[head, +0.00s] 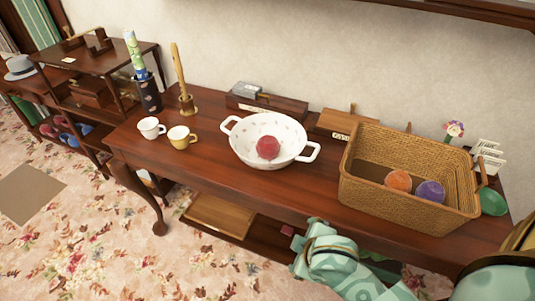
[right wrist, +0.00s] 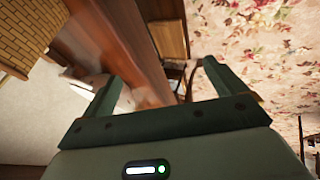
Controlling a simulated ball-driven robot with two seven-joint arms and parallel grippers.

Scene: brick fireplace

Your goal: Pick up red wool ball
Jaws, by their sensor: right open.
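A red wool ball (head: 267,148) rests inside a white two-handled bowl (head: 244,147) on the dark wooden table (head: 222,178). In the head view my green right arm comes in at the lower right, in front of the table's front edge, below and right of the bowl. In the right wrist view my right gripper (right wrist: 163,72) has its two fingers spread with nothing between them. The red ball cannot be made out in that view. My left gripper is not in view.
A wicker basket (head: 362,198) with an orange ball (head: 398,181) and a purple ball (head: 430,191) stands right of the bowl. Two cups (head: 151,127) (head: 181,137) stand left. A dark box (head: 266,101) lies behind. A lower shelf holds a wooden tray (head: 219,213).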

